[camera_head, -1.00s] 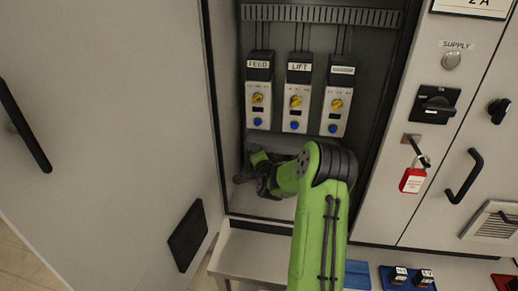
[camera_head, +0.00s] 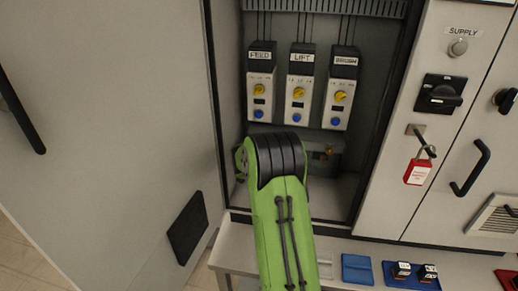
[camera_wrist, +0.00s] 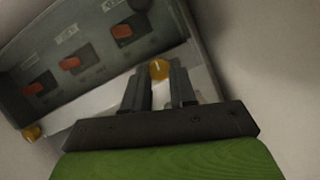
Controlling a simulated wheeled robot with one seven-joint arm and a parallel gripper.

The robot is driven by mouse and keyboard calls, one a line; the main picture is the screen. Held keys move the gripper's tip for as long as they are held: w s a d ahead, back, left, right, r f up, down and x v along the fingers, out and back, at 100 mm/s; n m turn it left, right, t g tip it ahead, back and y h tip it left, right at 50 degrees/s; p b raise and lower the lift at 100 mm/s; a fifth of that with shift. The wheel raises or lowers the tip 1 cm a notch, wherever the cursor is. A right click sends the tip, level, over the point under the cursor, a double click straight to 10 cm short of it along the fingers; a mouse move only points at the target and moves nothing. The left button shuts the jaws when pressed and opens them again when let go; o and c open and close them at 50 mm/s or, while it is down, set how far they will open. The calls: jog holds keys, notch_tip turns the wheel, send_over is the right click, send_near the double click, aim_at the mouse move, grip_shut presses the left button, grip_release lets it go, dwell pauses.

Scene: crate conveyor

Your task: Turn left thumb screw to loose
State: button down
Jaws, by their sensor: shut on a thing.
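My gripper (camera_wrist: 160,76) is shut on a brass-yellow thumb screw (camera_wrist: 159,69) in the wrist view, with a dark finger on each side of its knob. A second brass thumb screw (camera_wrist: 32,132) stands apart at the lower left of that view, at the other end of the pale strip. In the head view a brass knob (camera_head: 328,153) shows low in the cabinet, right of my arm, so the held screw is the left one. My own arm hides the gripper and the held screw there. I cannot tell how far the screw is turned.
A grey unit (camera_wrist: 90,55) with several orange switches fills the upper left of the wrist view. Above my arm hang the FEED (camera_head: 260,90), LIFT (camera_head: 299,92) and a third drive (camera_head: 341,95). The open door (camera_head: 110,120) stands left; a red padlock (camera_head: 417,171) hangs right.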

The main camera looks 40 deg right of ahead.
jog(key=shift+a+f+n, duration=0.1)
jog(key=shift+f+n, duration=0.15)
jog(key=shift+n, duration=0.15)
jog(key=c, duration=0.9)
grip_release()
jog(key=shift+r, duration=0.15)
jog(key=v, duration=1.5)
jog(key=shift+s+a+r+b, duration=0.1)
jog(key=shift+a+r+b, duration=0.2)
jog(key=shift+a+b, duration=0.05)
